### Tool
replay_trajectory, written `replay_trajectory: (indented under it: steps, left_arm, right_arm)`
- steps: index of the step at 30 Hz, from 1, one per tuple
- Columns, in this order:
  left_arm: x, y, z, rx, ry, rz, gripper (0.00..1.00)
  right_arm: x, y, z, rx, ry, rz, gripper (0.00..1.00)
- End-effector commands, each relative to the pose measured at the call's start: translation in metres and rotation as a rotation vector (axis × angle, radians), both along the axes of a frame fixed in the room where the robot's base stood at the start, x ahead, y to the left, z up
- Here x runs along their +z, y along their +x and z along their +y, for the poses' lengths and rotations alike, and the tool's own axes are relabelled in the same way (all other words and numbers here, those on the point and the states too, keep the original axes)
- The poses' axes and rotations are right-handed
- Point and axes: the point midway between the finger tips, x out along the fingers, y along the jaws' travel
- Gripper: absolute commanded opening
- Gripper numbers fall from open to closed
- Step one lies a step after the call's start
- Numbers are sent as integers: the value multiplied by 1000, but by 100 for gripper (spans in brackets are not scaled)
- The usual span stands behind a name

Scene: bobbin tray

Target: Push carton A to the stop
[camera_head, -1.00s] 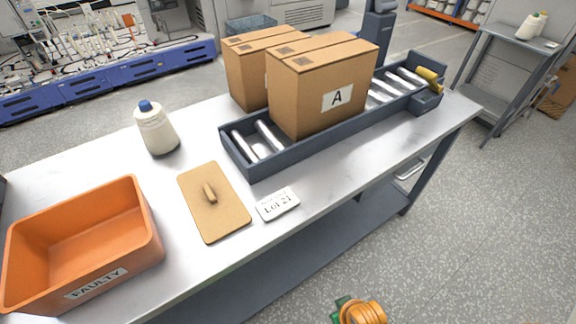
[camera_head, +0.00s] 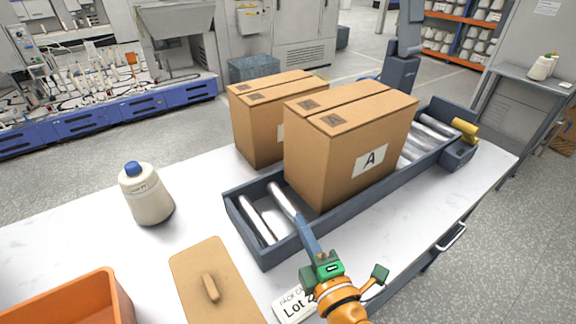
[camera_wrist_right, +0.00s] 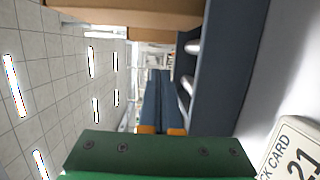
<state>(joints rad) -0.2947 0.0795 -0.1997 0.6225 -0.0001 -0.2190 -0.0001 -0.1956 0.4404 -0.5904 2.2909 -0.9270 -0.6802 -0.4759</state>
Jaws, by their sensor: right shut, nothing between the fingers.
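Carton A (camera_head: 345,145) is a tall brown box with a white "A" label, standing upright on the rollers of a blue-grey roller tray (camera_head: 350,222). Bare rollers show on both sides of it. The tray's far right end has a raised end wall and a yellow cylinder (camera_head: 465,128) on a block. My right gripper (camera_head: 303,228), with blue fingers and a green body, is shut and empty at the near wall of the tray, left of the carton's front lower corner. In the right wrist view its fingers (camera_wrist_right: 160,76) lie together beside the tray wall (camera_wrist_right: 208,65). My left gripper is out of view.
A second brown carton (camera_head: 262,135) stands behind carton A.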

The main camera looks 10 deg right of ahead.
Motion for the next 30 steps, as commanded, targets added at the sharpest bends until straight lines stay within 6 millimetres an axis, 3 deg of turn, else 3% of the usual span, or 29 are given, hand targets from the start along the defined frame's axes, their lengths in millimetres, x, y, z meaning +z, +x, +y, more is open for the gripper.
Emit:
replay_trajectory:
  steps: [7,19,24,30]
  left_arm:
    - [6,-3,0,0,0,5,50]
    - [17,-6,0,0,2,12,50]
    - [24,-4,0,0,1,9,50]
    - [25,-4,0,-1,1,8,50]
  right_arm:
    - [3,16,4,5,-12,-11,0]
    - [1,101,16,3,-9,-8,0]
    - [0,110,-10,3,-11,-7,0]
    - [-1,114,-21,5,-8,-6,0]
